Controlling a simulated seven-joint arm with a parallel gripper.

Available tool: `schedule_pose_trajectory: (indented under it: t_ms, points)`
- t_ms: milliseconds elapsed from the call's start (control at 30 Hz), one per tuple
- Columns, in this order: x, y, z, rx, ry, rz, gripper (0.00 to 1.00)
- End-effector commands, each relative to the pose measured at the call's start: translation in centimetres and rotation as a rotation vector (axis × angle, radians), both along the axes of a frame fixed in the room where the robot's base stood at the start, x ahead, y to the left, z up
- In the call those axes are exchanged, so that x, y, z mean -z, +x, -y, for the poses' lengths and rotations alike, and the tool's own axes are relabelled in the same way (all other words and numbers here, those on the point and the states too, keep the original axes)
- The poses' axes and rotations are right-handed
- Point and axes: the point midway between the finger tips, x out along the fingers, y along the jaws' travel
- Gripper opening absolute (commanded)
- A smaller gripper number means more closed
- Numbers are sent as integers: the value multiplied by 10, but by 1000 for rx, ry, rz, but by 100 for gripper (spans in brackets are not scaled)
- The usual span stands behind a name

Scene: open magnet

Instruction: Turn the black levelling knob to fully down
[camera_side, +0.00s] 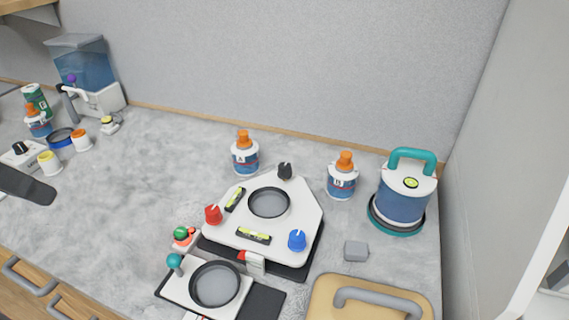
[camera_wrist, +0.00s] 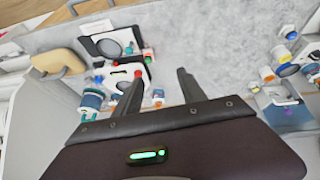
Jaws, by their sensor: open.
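The black levelling knob (camera_side: 285,170) stands at the back corner of a white levelling plate (camera_side: 312,212) in the side view. Its setting is too small to read. A red knob (camera_side: 213,214) sits at the plate's left corner and a blue knob (camera_side: 297,240) at the right front. Two yellow-green levels (camera_side: 253,236) and a round grey dish (camera_side: 269,203) lie between the knobs. In the wrist view my gripper (camera_wrist: 160,76) is open, its dark fingers apart and empty. The plate (camera_wrist: 118,77) shows there beyond the left finger; I cannot make out the black knob.
Orange-capped bottles stand behind the plate at left (camera_side: 244,158) and right (camera_side: 341,180). A teal-handled blue canister (camera_side: 404,195) is farther right. A second plate with a dish (camera_side: 215,285) lies in front, beside a tan lid (camera_side: 366,304). The grey counter (camera_side: 150,180) is clear left of the plate.

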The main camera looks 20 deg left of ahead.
Motion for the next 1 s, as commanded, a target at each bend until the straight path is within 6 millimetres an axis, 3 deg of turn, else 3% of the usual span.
schedule_pose_trajectory:
  t_ms: [100, 167, 300, 433, 500, 600, 667, 767, 1000]
  points:
    - [-23, 81, 16, -81, -130, -89, 48]
    - [-23, 128, 27, -141, -168, -130, 48]
    - [7, 232, 68, -266, -159, -181, 48]
    - [56, 301, 126, -316, -71, -158, 48]
    - [81, 321, 158, -312, -21, -129, 48]
    - [109, 334, 194, -291, 30, -94, 48]
    - [118, 337, 207, -281, 45, -81, 48]
    - [130, 340, 213, -275, 57, -74, 48]
    - [172, 357, 208, -277, 56, -76, 48]
